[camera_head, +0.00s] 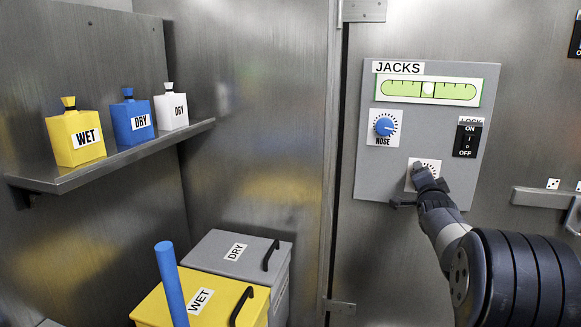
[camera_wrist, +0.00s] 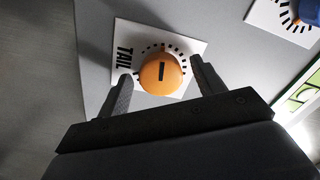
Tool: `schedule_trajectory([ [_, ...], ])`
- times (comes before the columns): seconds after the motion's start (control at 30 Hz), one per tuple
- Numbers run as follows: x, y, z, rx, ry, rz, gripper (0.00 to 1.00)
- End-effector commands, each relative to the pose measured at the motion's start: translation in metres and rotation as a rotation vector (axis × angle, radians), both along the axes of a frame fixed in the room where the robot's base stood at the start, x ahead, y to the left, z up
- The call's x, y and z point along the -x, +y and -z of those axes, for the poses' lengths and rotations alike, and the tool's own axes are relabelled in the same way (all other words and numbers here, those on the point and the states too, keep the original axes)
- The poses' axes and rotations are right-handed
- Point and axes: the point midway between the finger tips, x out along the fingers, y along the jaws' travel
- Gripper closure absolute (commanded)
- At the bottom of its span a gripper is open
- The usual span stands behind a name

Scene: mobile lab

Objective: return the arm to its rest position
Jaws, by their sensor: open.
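My arm reaches in from the lower right in the head view, and my gripper (camera_head: 421,172) is at the lower knob of the grey JACKS panel (camera_head: 376,168). In the wrist view my gripper (camera_wrist: 161,90) is open, with one finger on each side of an orange knob (camera_wrist: 160,74) on a plate marked TAIL (camera_wrist: 124,58). Nothing is clamped; whether a finger touches the knob I cannot tell. In the head view my gripper hides most of that knob.
The panel also bears a blue NOSE knob (camera_head: 385,126), a green level (camera_head: 428,90) and a black ON/OFF switch (camera_head: 467,139). A shelf (camera_head: 60,183) holds yellow, blue and white bottles at left. Yellow WET (camera_head: 222,284) and grey DRY (camera_head: 215,246) boxes stand below.

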Motion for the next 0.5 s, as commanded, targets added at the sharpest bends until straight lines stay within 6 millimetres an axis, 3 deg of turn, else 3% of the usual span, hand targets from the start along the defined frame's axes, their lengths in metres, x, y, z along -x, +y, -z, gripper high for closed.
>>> schedule_trajectory([
  [0.5, -0.0001, 0.0002, -0.0026, -0.427, -0.122, 0.001, 0.35],
])
